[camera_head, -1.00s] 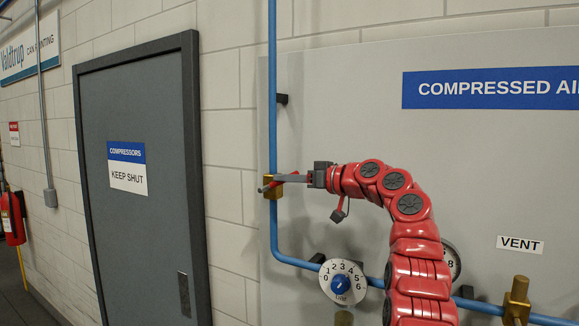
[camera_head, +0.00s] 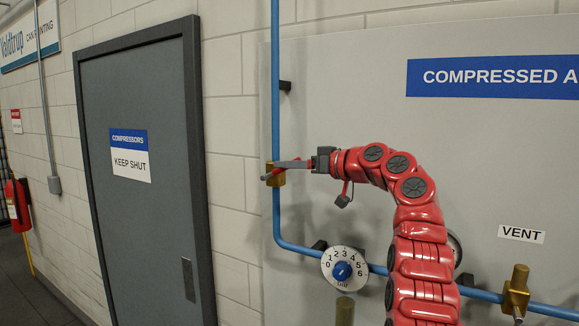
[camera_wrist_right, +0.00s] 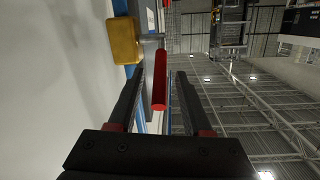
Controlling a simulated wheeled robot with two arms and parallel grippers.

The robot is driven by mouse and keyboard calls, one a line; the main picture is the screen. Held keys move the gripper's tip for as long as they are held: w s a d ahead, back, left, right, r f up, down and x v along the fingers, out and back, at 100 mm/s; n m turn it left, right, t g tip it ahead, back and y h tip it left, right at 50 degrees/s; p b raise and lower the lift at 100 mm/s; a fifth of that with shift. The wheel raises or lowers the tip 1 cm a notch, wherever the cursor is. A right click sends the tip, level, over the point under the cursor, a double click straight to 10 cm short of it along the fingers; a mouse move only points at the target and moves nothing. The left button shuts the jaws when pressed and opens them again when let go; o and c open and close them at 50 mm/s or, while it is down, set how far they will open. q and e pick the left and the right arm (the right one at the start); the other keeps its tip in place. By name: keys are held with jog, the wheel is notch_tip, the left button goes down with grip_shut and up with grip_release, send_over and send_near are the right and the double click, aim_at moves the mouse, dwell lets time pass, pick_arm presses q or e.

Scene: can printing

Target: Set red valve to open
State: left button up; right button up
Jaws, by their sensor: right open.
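The red valve handle (camera_head: 270,176) sits on a brass valve body (camera_head: 279,179) on the vertical blue pipe. It lies across the pipe, tilted slightly up to the right in the head view. My right gripper (camera_head: 287,167) reaches it from the right, its fingers partly hiding the handle. In the right wrist view the red handle (camera_wrist_right: 161,78) lies between the two fingers of my right gripper (camera_wrist_right: 158,85), with gaps beside it. The brass body (camera_wrist_right: 124,42) shows at upper left there. The right gripper is open. My left gripper is out of view.
A round dial with a blue knob (camera_head: 341,271) is on the lower pipe. Another brass valve (camera_head: 516,292) stands at lower right, below the VENT label (camera_head: 521,234). A grey door (camera_head: 150,190) is left of the panel (camera_head: 430,130).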

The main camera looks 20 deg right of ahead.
jog(key=b+v, duration=0.2)
jog(key=v, duration=1.5)
jog(key=shift+b, duration=0.4)
